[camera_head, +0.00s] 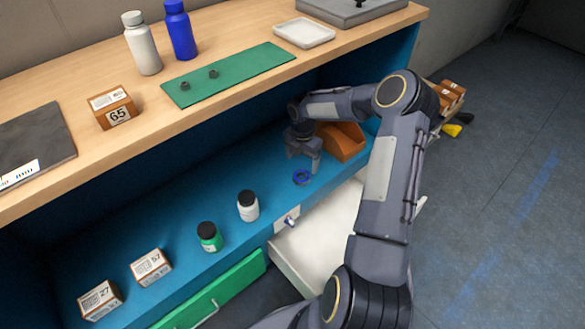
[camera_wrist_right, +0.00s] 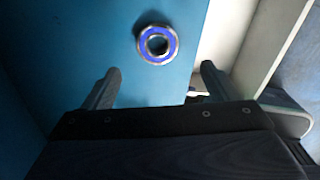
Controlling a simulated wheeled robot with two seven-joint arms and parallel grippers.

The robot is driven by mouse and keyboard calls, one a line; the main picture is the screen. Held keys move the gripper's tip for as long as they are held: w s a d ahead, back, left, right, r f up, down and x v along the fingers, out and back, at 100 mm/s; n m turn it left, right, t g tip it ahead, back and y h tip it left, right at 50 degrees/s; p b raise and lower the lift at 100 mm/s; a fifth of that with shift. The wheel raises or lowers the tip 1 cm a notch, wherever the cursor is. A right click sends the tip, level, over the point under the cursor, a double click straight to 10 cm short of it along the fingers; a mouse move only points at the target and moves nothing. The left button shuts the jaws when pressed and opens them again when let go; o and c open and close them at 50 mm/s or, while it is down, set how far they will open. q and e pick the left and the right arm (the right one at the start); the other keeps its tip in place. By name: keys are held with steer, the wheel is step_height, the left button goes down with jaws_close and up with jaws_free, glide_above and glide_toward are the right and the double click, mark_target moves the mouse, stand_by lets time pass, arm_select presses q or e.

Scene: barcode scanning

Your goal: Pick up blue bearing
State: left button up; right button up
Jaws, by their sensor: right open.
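The blue bearing (camera_head: 302,177) lies flat on the blue lower shelf, close to its front edge. In the right wrist view the blue bearing (camera_wrist_right: 157,44) is a blue ring with a metal rim and a central hole, ahead of the fingertips and nearly between them. My right gripper (camera_head: 304,166) is just above and behind the bearing, pointing down. In the wrist view my right gripper (camera_wrist_right: 158,78) has its two fingers wide apart with nothing between them. My left gripper is not in view.
A white bottle (camera_head: 248,206), a green bottle (camera_head: 209,237) and two small boxes (camera_head: 151,266) stand left on the shelf. An open white drawer (camera_head: 318,237) is below. The wooden tabletop (camera_head: 215,108) overhangs the shelf.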

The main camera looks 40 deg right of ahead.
mark_target(301, 176)
steer(key=f, duration=0.1)
steer(key=f+b, duration=0.1)
steer(key=shift+w+f, duration=0.2)
steer(key=shift+f, duration=0.15)
steer(key=f, duration=0.1)
steer(key=f+b, duration=0.1)
steer(key=f, duration=0.1)
steer(key=f+b, duration=0.1)
steer(key=f, duration=0.1)
steer(key=shift+d+f, duration=0.1)
steer(key=shift+d, duration=0.2)
steer(key=shift+c, duration=0.2)
steer(key=c, duration=1.2)
